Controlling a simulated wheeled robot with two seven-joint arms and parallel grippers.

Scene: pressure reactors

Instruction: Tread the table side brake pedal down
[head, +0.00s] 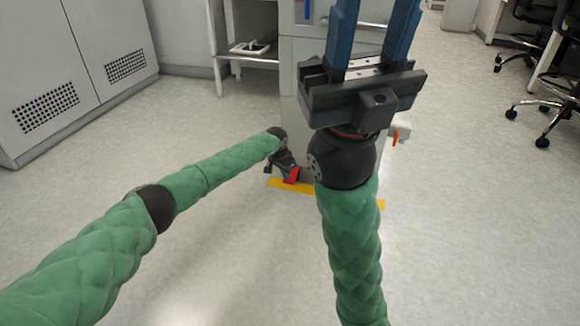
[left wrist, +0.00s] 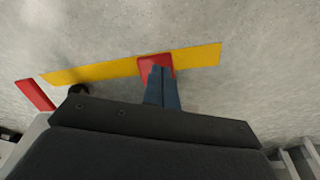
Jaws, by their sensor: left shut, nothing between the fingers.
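A red pedal (head: 291,176) sits low at the left foot of the grey cabinet unit, on the side toward the white table, above a yellow floor strip. My left gripper (head: 283,165) is down at this pedal, its fingers mostly hidden in the head view. In the left wrist view the shut blue fingertips (left wrist: 162,72) overlap the red pedal (left wrist: 146,66). I cannot tell whether they press it or how far down it is. A second red piece (left wrist: 35,95) lies to the left there. My right gripper (head: 375,20) is open and empty, pointing up in the foreground.
The yellow strip (left wrist: 100,71) runs along the floor by the pedals. The grey cabinet (head: 290,70) stands behind my right gripper. A white table (head: 248,58) is to its left, and office chairs (head: 540,100) are at the right. The floor in front is clear.

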